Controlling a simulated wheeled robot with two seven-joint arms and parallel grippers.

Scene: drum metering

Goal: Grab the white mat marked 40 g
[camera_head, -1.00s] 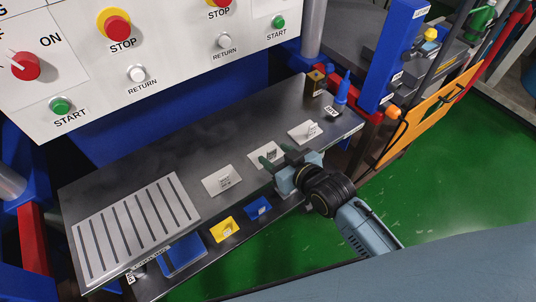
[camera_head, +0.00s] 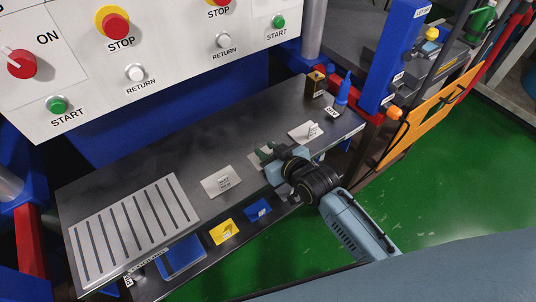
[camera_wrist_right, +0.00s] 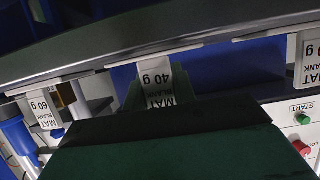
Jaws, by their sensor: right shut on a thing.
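The white mat marked 40 g (camera_head: 256,162) lies on the dark metal bench, the middle one of three white mats, mostly hidden by my right gripper. In the right wrist view its upright tag (camera_wrist_right: 155,80) reads "MAT" and "40 g", upside down, between the dark green fingers. My right gripper (camera_head: 269,151) is shut on this tag. The mat's flat part shows there as a thin white edge, and I cannot tell whether it is off the bench. My left gripper is not in view.
A white mat (camera_head: 219,182) lies to the left and the 60 g mat (camera_wrist_right: 40,110) to the other side. A slotted light plate (camera_head: 133,225) is at the bench's left end. A button panel (camera_head: 170,50) stands behind.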

